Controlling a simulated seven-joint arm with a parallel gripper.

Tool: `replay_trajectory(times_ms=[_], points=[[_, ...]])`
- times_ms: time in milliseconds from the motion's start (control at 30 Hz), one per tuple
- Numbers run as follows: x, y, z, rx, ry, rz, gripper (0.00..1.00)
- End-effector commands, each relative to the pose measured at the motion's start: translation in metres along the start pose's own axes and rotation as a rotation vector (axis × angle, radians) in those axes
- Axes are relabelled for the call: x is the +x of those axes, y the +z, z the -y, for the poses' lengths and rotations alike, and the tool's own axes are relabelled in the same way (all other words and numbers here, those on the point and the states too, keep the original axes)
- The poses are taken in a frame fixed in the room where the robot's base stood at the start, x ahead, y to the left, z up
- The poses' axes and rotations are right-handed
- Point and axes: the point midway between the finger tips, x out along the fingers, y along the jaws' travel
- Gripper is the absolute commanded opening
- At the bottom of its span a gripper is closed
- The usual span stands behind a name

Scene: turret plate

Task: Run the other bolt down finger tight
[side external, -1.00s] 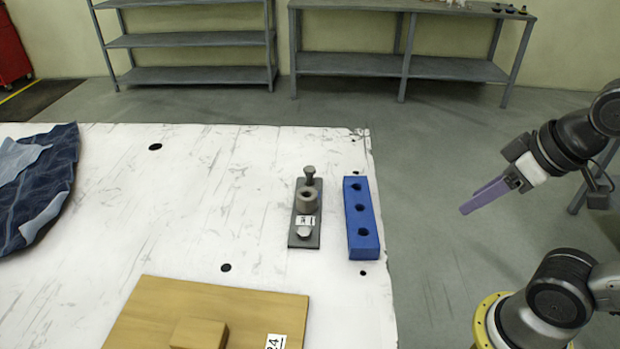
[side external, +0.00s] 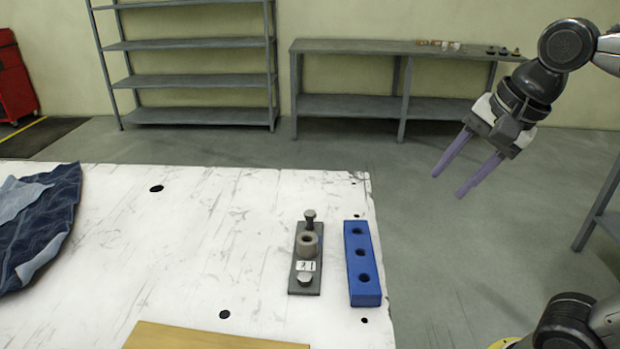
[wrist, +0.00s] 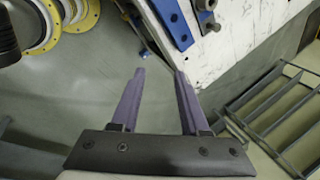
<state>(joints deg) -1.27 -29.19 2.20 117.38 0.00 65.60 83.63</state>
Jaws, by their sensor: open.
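A dark plate (side external: 294,284) lies on the white table with a grey round boss (side external: 307,242) in its middle. A bolt at its far end (side external: 310,215) stands up, its head raised and some shank showing. A bolt at the near end (side external: 305,277) has its head low, close to the plate. A label sits between the boss and the near bolt. My gripper (side external: 447,184) is open and empty, off the table's right side and well above the floor. Its purple fingers also show apart in the wrist view (wrist: 160,72), with the plate partly visible at the top (wrist: 207,18).
A blue block (side external: 362,262) with three holes lies just right of the plate. A wooden board (side external: 215,338) is at the front, dark cloth (side external: 40,225) at the left. Shelves (side external: 190,80) and a bench (side external: 400,50) stand behind. The white table (side external: 180,250) has open room left of the plate.

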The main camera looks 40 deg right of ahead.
Motion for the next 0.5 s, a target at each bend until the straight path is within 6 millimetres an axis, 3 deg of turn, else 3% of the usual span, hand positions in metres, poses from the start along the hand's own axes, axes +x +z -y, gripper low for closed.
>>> replay_trajectory(times_ms=[267,500], points=[[0.017,0.002,0.096,0.611,0.121,-0.012,0.45],[0.077,0.014,0.171,0.995,0.242,-0.083,0.45]])
